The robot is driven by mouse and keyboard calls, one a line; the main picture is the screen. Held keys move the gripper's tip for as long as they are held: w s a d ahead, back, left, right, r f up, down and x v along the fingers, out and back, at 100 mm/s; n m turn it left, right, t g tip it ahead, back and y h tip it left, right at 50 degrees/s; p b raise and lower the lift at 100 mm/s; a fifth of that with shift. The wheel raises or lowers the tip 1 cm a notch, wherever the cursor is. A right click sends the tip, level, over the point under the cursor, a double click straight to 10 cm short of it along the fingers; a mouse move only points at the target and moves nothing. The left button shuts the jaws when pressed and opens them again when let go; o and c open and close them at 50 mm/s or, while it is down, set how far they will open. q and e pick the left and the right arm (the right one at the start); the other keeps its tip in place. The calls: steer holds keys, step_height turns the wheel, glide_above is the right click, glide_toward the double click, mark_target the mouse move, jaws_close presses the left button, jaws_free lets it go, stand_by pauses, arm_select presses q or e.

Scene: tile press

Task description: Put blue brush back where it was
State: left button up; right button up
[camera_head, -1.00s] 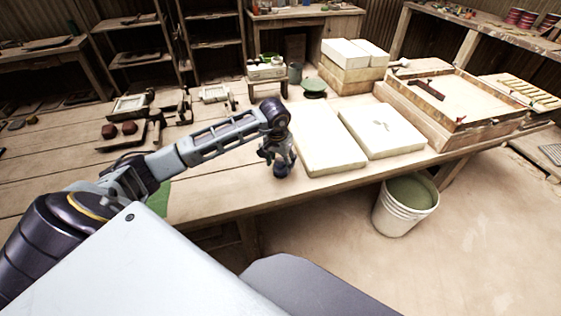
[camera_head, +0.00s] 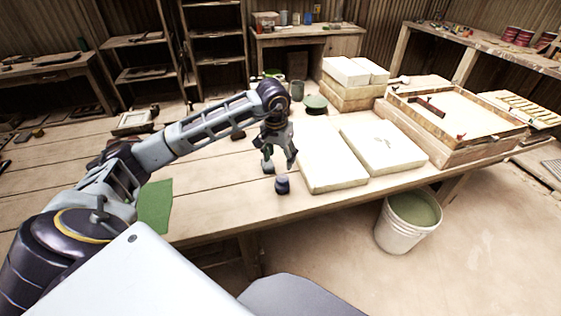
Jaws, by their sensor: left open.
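A small dark blue object (camera_head: 283,185) stands on the workbench (camera_head: 225,205), just left of the near white slab. It looks like a short pot or stub, and I cannot tell whether it is the blue brush. No other blue brush shows clearly. My left gripper (camera_head: 280,165) is open above and slightly behind this object, fingers pointing down. It appears empty and apart from the object. My left arm hides part of the bench behind it. My right gripper is not in view.
Two white slabs (camera_head: 332,168) (camera_head: 384,146) lie right of the gripper. A framed tray (camera_head: 475,105) and stacked blocks (camera_head: 352,91) stand beyond. A green mat (camera_head: 155,205) lies left. A bucket (camera_head: 408,222) stands below the front edge.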

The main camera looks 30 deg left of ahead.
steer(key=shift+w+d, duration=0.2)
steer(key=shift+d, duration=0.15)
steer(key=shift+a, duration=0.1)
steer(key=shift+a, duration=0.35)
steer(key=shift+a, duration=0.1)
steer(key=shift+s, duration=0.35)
